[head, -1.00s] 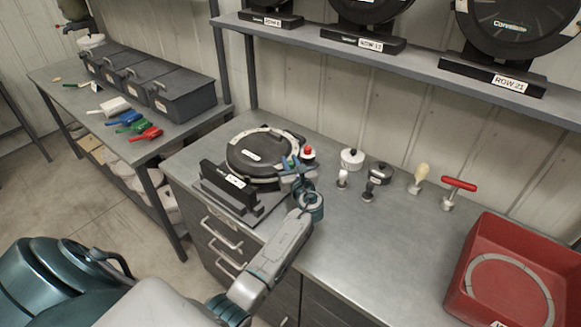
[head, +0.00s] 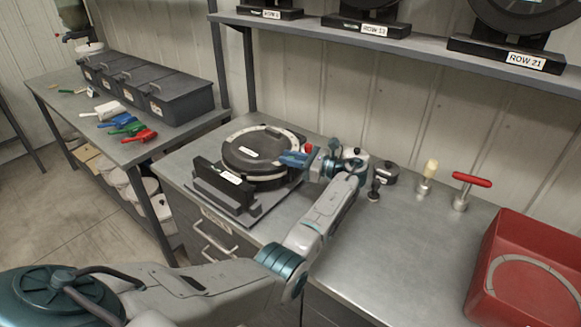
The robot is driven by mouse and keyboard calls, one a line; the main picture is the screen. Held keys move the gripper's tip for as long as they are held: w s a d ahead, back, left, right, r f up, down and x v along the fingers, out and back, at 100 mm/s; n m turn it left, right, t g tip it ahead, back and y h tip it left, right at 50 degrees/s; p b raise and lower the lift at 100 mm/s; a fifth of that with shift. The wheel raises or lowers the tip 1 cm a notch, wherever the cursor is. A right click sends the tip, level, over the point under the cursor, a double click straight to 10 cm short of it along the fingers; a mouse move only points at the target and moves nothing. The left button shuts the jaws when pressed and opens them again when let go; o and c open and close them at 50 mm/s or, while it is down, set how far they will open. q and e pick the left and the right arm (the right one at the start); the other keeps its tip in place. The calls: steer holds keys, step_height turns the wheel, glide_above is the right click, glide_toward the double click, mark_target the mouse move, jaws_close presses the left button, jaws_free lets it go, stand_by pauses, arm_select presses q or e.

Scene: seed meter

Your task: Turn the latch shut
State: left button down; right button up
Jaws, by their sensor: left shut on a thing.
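The seed meter (head: 252,147), a round black housing with a pale rim, sits in a black stand on the workbench. The latch is at its right edge; its red knob (head: 308,148) shows just above my fingers, and the rest is hidden. My left gripper (head: 289,159) reaches in from the right side of the meter, with its fingers pointing left, and is shut on the latch at the rim. How far the latch is turned cannot be told. My right gripper is not in view.
A red bin (head: 535,245) is at the right. The bench middle is clear. A shelf (head: 400,42) with more meters hangs above.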

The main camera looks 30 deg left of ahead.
arm_select(q)
steer(key=shift+f+n+g+h+b, duration=0.1)
steer(key=shift+n+g+h+b, duration=0.4)
steer(key=shift+n+g+b, duration=0.85)
steer(key=shift+m+g, duration=0.25)
steer(key=shift+p, duration=0.3)
steer(key=c, duration=1.3)
jaws_free()
steer(key=shift+a, duration=0.1)
